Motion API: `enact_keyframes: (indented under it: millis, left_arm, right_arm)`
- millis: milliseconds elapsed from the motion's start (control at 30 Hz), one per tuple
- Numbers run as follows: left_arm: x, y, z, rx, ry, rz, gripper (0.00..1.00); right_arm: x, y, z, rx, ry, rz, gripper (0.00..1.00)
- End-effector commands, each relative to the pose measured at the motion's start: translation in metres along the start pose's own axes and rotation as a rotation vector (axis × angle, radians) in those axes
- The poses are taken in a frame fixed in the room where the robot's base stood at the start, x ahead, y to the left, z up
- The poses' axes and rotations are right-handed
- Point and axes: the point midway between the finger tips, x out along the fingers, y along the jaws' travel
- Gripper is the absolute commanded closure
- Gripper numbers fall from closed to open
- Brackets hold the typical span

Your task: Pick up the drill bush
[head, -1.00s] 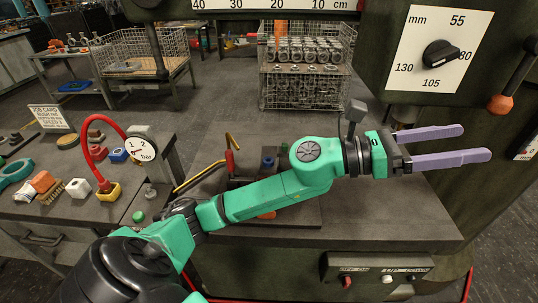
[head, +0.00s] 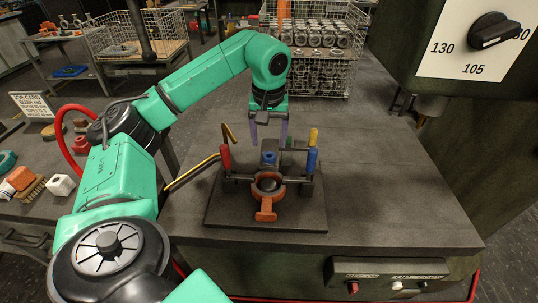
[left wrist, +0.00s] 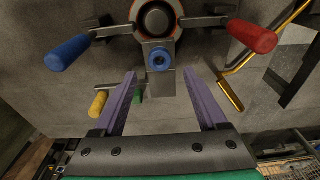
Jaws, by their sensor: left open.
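The drill bush (head: 269,158) looks like a small blue ring with a dark hole. It sits on a grey block of the fixture, behind an orange ring-shaped casting (head: 266,212). In the left wrist view the blue bush (left wrist: 158,60) lies just ahead of the fingertips, roughly centred between them. My left gripper (head: 269,138) points down with two purple fingers spread, above and behind the bush. Its fingers (left wrist: 160,88) are open and empty, and appear apart from the bush. My right gripper is in no view.
The fixture's dark base plate (head: 225,215) lies on the grey bench. A red handle (head: 225,157), a blue handle (head: 312,160) and a yellow handle (head: 314,136) stand close around the bush. A bent yellow bar (head: 190,173) is at left. The bench right of the plate is clear.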

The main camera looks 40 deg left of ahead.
Motion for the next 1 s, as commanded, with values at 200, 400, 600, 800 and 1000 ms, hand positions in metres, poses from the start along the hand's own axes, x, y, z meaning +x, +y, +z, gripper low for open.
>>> enact_keyframes:
  millis: [200,400,600,800,1000]
  left_arm:
    - [0.038,-0.002,0.002,0.000,-0.003,-0.002,0.25]
    - [0.053,-0.001,0.002,0.000,0.000,0.002,0.25]
    - [0.053,-0.001,0.002,0.000,0.000,0.002,0.59]
    - [0.052,-0.001,0.002,0.000,0.000,0.003,1.00]
    - [0.051,-0.001,0.001,0.000,0.000,0.003,1.00]
  right_arm:
    - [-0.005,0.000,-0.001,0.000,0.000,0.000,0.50]
    - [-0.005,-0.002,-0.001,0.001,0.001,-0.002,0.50]
    - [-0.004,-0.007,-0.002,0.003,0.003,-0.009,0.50]
    - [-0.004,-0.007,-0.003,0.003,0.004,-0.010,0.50]
    - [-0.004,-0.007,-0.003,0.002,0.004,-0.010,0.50]
